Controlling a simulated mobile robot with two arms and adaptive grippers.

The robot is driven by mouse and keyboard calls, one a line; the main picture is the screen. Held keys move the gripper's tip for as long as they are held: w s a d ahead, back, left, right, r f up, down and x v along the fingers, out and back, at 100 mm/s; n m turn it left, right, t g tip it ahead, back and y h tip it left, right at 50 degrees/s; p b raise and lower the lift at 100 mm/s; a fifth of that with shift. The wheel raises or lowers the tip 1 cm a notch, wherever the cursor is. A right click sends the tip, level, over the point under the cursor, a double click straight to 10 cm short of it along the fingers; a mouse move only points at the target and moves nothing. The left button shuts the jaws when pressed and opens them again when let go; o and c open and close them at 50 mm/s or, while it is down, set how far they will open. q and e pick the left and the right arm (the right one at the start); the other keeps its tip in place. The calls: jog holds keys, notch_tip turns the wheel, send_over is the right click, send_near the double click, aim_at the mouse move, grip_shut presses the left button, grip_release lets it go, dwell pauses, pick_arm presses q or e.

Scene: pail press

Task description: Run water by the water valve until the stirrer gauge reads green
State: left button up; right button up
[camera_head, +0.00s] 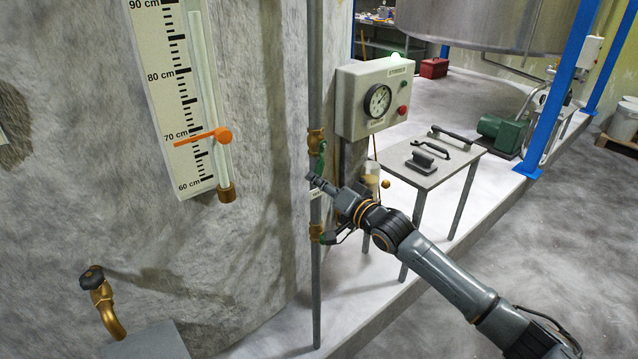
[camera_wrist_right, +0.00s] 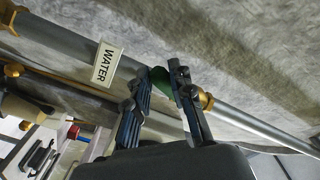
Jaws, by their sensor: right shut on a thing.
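The green handle of the water valve (camera_head: 320,160) is on a vertical grey pipe, just under a brass fitting (camera_head: 316,140). My right gripper (camera_head: 315,180) is at this handle. In the right wrist view the fingers (camera_wrist_right: 163,92) are shut on the green handle (camera_wrist_right: 160,78), beside the white WATER label (camera_wrist_right: 107,65). The grey stirrer box (camera_head: 372,78) carries a round gauge (camera_head: 378,100) with a white face; its needle is too small to read. My left gripper is not in view.
A second brass fitting (camera_head: 317,233) is lower on the pipe. A level scale (camera_head: 180,95) with an orange pointer near 70 cm is on the tank wall. A brass tap (camera_head: 103,300) is at lower left.

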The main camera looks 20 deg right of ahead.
jog(key=shift+o, duration=0.2)
jog(key=shift+w+d+b, duration=0.3)
jog(key=shift+d+b, duration=0.2)
jog(key=shift+d, duration=0.3)
jog(key=shift+w+d, duration=0.2)
jog(key=shift+d, duration=0.3)
jog(key=o, duration=1)
jog(key=shift+c, duration=0.2)
jog(key=shift+s+f, duration=0.1)
jog(key=shift+f, duration=0.05)
